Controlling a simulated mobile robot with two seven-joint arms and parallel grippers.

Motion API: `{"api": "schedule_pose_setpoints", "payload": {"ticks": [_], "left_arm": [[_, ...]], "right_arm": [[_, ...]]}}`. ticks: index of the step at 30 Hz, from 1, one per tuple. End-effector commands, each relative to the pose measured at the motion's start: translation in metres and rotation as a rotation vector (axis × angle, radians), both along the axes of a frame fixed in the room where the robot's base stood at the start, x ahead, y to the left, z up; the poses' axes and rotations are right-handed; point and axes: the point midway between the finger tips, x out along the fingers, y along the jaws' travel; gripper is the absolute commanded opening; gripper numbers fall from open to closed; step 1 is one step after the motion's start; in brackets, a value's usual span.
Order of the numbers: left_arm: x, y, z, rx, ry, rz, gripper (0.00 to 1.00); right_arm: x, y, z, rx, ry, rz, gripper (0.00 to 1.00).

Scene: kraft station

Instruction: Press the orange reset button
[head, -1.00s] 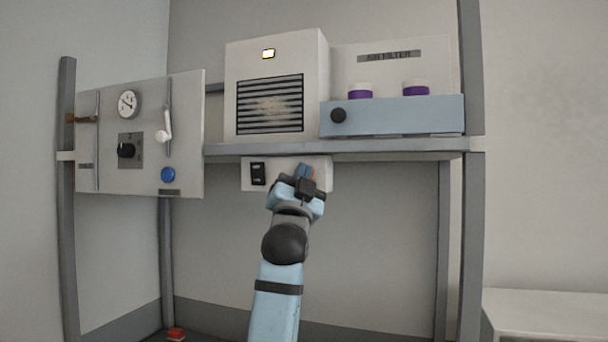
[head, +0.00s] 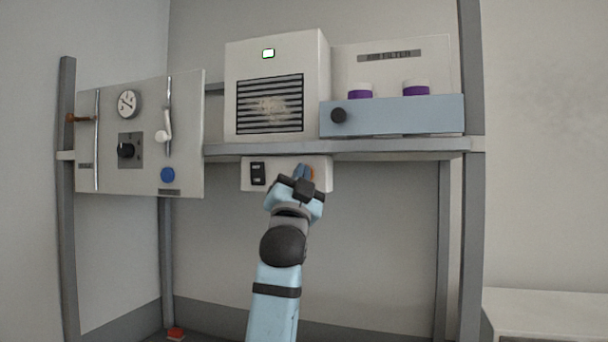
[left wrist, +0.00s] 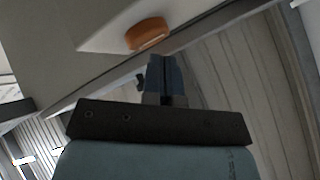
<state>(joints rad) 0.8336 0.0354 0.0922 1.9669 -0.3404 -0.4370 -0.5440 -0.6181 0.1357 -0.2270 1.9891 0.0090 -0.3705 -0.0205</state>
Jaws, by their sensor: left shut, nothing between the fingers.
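The orange reset button (head: 313,174) sits on the white box (head: 325,178) under the shelf, mostly hidden behind my gripper in the head view. In the left wrist view the orange button (left wrist: 148,33) shows whole, a rounded orange cap on the pale panel. My left gripper (head: 303,171) is shut and empty, its fingertips raised right by the button. In the left wrist view the closed fingertips (left wrist: 165,60) lie just below and right of the button; I cannot tell if they touch it. My right gripper is not in view.
A black switch (head: 258,173) is left of my gripper on the white box. The shelf (head: 400,147) above carries a vented unit (head: 284,60) with a green lamp (head: 268,53). A panel with a blue button (head: 167,175) hangs at left.

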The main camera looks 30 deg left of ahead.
Motion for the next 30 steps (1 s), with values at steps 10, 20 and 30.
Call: {"api": "schedule_pose_setpoints", "payload": {"ticks": [10, 20, 30], "left_arm": [[-0.005, -0.001, 0.0, 0.001, -0.001, 0.0, 0.0], [-0.028, -0.007, 0.0, 0.001, -0.002, 0.0, 0.0], [-0.053, -0.013, 0.0, 0.001, -0.001, 0.0, 0.0]], "right_arm": [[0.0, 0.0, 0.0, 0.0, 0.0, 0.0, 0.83], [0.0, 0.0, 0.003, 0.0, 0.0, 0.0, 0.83], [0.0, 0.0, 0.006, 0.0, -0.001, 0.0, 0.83]]}}
